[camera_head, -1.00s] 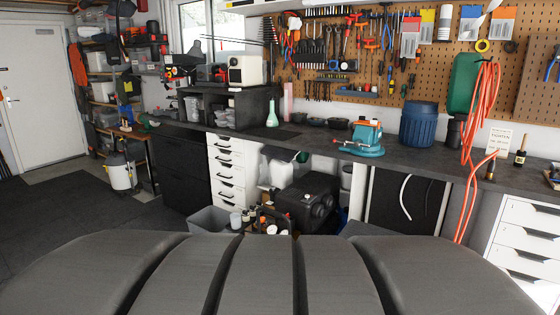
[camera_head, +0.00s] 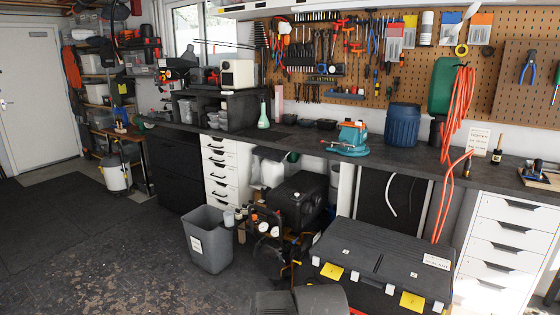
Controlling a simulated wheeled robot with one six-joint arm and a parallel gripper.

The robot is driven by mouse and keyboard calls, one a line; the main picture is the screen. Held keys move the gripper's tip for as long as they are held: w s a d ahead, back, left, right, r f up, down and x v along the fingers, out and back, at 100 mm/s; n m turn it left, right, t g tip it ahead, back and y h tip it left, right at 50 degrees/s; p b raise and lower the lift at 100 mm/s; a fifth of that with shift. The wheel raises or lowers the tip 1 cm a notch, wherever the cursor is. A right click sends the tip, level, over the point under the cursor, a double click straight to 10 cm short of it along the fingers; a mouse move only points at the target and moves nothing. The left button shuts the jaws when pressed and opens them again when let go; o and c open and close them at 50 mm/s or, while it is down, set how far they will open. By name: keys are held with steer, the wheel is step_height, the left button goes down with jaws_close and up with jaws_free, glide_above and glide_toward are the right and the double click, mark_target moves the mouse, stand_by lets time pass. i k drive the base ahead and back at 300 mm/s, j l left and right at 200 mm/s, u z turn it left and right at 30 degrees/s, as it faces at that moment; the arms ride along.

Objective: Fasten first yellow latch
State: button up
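A black toolbox (camera_head: 380,253) with its lid down stands on the floor at the lower right, in front of the workbench. Two yellow latches show on its front side: a left one (camera_head: 332,271) and a right one (camera_head: 412,301). White squares sit beside the latches. I cannot tell at this size whether either latch is fastened. A dark rounded shape, perhaps part of my arm, is at the bottom edge, left of and in front of the toolbox. My gripper's fingers are not in view.
A grey bin (camera_head: 206,240) and a black compressor (camera_head: 300,200) stand left of the toolbox. White drawers (camera_head: 510,240) are at the right. A vise (camera_head: 351,140) and blue barrel (camera_head: 402,125) stand on the workbench (camera_head: 450,167). The left floor is clear.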

mark_target(331, 271)
steer(key=k, duration=0.2)
steer(key=i+l+u, duration=0.1)
steer(key=l, duration=0.2)
steer(key=i+l, duration=0.1)
steer(key=i, duration=1)
steer(key=l+z, duration=0.05)
